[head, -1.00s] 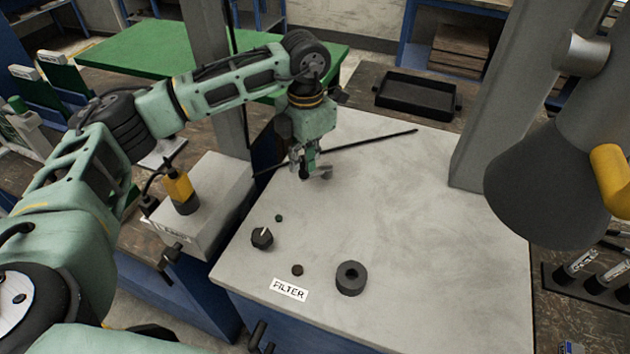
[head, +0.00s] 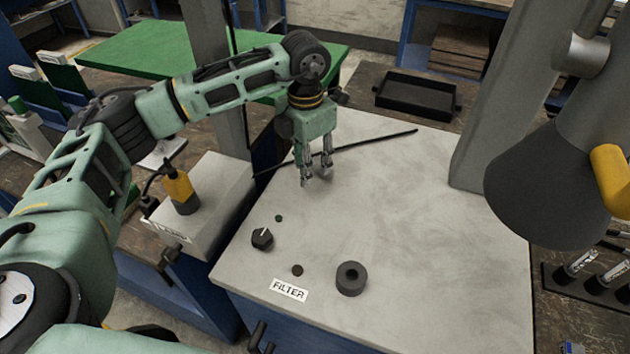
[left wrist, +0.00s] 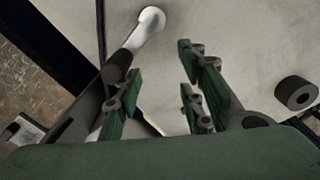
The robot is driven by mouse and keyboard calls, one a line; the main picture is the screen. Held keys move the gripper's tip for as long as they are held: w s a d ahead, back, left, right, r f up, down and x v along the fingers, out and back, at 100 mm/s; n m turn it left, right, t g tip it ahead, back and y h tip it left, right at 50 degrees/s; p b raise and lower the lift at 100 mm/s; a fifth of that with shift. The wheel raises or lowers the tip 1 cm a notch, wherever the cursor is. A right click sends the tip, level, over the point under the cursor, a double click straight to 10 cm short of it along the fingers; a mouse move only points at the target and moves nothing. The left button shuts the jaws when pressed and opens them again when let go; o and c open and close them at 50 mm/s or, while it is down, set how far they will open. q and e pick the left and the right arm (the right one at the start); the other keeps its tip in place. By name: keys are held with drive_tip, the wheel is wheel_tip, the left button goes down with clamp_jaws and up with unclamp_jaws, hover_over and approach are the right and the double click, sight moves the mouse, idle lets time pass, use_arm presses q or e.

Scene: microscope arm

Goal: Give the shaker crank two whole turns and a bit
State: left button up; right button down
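My left gripper (head: 315,181) points down over the grey bench top, at its far left part; it is open, with its green-padded fingers apart and nothing between the pads in the left wrist view (left wrist: 158,88). Just ahead of the fingers in that view is a dark cylindrical grip with a pale round end (left wrist: 150,19); it looks like the shaker crank, but I cannot be sure. The left fingers overlap its lower end, and I cannot tell if they touch. In the head view the gripper hides most of that spot. My right gripper is not in view.
On the bench top (head: 420,215) are a black knob (head: 262,238), a black ring (head: 351,278) and a FILTER label (head: 289,288). A thin black rod (head: 375,141) lies behind the gripper. A grey post and dark lamp head (head: 550,190) stand right. The middle is clear.

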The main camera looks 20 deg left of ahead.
use_arm(q)
wheel_tip(320, 180, up, 8)
drive_tip(key=p, duration=0.4)
idle(0.3)
drive_tip(key=shift+p, duration=0.3)
